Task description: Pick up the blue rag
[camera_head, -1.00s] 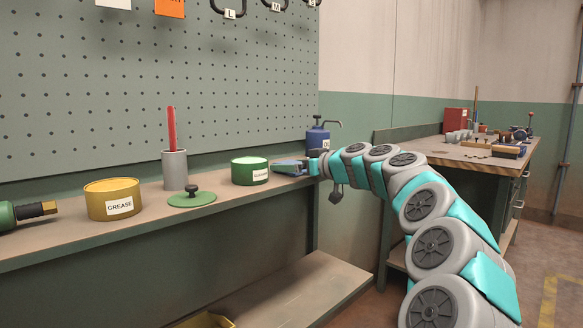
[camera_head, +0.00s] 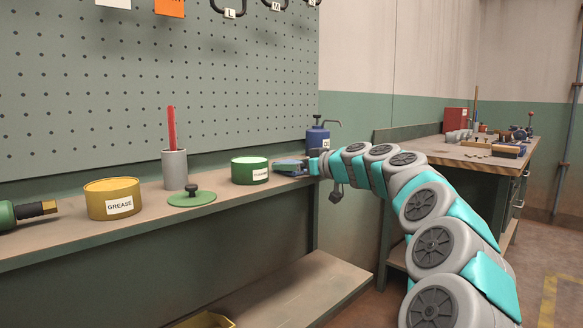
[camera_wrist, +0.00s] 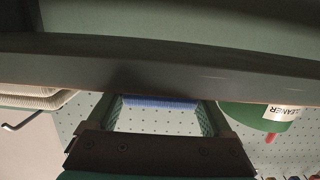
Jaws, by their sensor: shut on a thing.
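The blue rag (camera_head: 287,164) is at the right end of the shelf, just right of the green tin. In the wrist view the rag (camera_wrist: 160,102) shows as a blue strip between the two fingers. My gripper (camera_head: 303,165) reaches in from the right at shelf height and is shut on the rag. In the wrist view my gripper (camera_wrist: 158,108) has a finger at each side of the rag. Much of the rag is hidden, and I cannot tell whether it is clear of the shelf.
The green cleaner tin (camera_head: 250,171) stands close left of the rag. A blue pump bottle (camera_head: 318,137) stands behind my gripper. A green lid (camera_head: 191,198), grey cup (camera_head: 174,170) and yellow grease tin (camera_head: 112,199) stand further left. The pegboard (camera_head: 160,75) rises behind the shelf (camera_head: 235,196).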

